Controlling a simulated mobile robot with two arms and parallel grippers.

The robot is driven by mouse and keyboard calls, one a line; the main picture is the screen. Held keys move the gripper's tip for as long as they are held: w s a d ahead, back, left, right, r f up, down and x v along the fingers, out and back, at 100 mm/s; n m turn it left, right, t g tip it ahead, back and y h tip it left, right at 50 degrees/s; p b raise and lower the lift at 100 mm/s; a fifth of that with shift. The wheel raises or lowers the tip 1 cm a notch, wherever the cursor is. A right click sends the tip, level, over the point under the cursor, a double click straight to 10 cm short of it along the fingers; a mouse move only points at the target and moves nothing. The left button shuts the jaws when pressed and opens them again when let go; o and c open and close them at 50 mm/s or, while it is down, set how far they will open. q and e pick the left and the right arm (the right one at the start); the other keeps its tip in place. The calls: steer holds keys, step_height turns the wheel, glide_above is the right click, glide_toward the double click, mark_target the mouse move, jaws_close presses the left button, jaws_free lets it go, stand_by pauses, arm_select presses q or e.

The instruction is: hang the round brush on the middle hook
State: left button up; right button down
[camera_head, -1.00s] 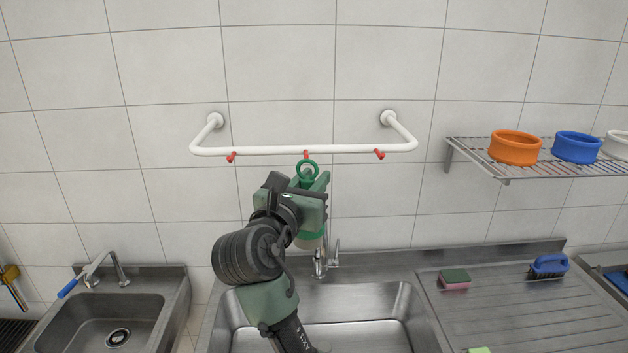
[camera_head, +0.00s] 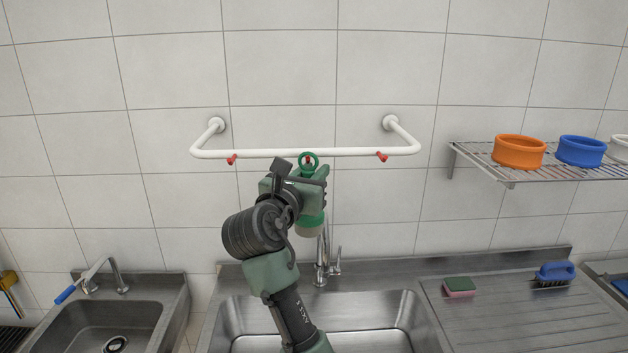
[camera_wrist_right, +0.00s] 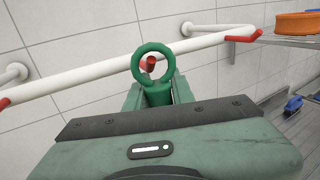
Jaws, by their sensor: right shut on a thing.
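The gripper is shut on the brush, which is held roughly upright. In the right wrist view the ring (camera_wrist_right: 153,47) stands above the gripper, and the red middle hook (camera_wrist_right: 151,64) shows through its opening. The middle hook also shows inside the ring in the head view (camera_head: 309,160). I cannot tell whether the hook passes through the ring or is only behind it. My left gripper is not in view.
The white rail (camera_head: 260,153) on the tiled wall carries a left red hook (camera_head: 232,159) and a right red hook (camera_head: 382,156). A faucet (camera_head: 322,258) and sink (camera_head: 360,310) are below. A wire shelf (camera_head: 490,160) with bowls is at right. A sponge (camera_head: 460,287) and blue brush (camera_head: 555,272) lie on the drainboard.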

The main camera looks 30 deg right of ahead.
steer(key=shift+w+d+f+b, duration=0.1)
steer(key=shift+w+d+b, duration=0.35)
steer(key=shift+w, duration=0.25)
steer(key=shift+w+d, duration=0.15)
steer(key=shift+w+d+f+p, duration=0.25)
steer(key=shift+w+f+p, duration=0.2)
steer(key=shift+p, duration=0.5)
steer(key=c, duration=1.1)
jaws_free()
